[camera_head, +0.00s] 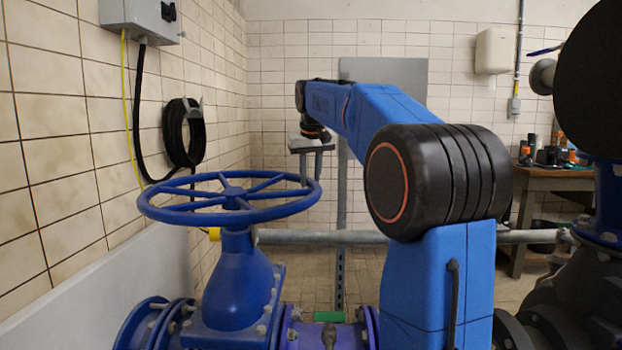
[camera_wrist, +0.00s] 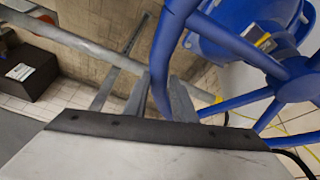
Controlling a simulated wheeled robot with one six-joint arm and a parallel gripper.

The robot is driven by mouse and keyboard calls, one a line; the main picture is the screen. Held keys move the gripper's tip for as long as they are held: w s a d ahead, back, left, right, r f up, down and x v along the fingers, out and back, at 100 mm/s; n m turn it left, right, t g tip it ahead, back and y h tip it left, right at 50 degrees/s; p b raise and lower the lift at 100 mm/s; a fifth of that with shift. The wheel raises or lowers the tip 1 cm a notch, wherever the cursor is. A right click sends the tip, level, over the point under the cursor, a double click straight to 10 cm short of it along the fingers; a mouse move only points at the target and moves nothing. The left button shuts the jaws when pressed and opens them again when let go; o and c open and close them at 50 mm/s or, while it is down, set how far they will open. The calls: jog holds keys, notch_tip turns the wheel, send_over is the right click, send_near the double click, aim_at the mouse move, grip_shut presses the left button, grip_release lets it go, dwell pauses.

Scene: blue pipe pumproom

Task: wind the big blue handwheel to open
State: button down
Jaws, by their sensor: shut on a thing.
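The big blue handwheel (camera_head: 232,197) lies flat on top of a blue valve body (camera_head: 237,285), left of centre in the head view. Its spokes and hub also show at the right of the wrist view (camera_wrist: 300,85). My gripper (camera_head: 311,165) is at the right side of the wheel's rim, pointing down from above. In the wrist view my gripper's fingers (camera_wrist: 158,105) stand on either side of the blue rim, shut on it. The finger tips are partly hidden by the rim in the head view.
A grey horizontal pipe (camera_head: 350,237) runs behind the valve. The tiled wall at left carries a grey box (camera_head: 142,18) and a coiled black hose (camera_head: 184,133). A wooden table (camera_head: 548,182) with small items stands at the back right. Large dark pipework fills the right edge.

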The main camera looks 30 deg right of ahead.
jog(key=c, duration=1.5)
grip_release()
jog(key=shift+w, duration=0.3)
jog(key=shift+s, duration=0.1)
jog(key=v, duration=1.7)
jog(key=shift+r, duration=0.15)
